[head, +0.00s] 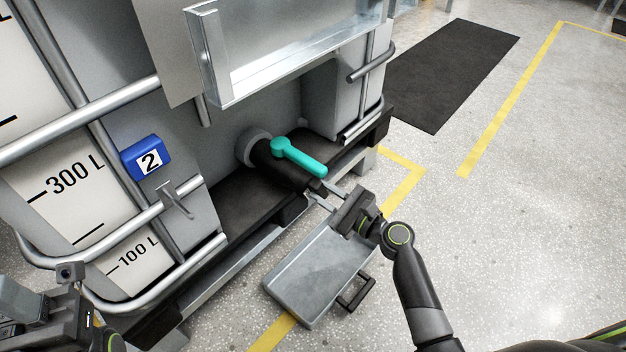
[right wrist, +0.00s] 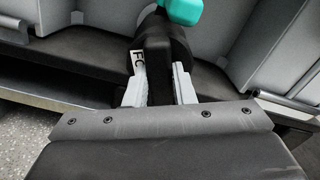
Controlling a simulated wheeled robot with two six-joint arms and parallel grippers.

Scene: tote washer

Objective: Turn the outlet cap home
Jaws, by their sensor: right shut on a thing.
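The outlet is a black valve (head: 281,168) with a teal lever handle (head: 300,156), low on the tank front. The black cap (head: 317,185) is at its outer end; in the right wrist view its dark body (right wrist: 160,48) stands between my fingers. My right gripper (head: 326,192) is shut on the cap, with the pale fingers on either side of its dark grip (right wrist: 159,85). The right gripper also shows in the right wrist view (right wrist: 160,95). The cap's thread is hidden. My left gripper (head: 72,290) is at the lower left, away from the outlet; its jaw opening is unclear.
A grey metal tray (head: 318,275) with a dark handle is on the floor below the outlet. Tank frame tubes (head: 90,122) and a blue number 2 tag (head: 146,158) are at left. A dark mat (head: 455,70) lies at the back; floor at right is clear.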

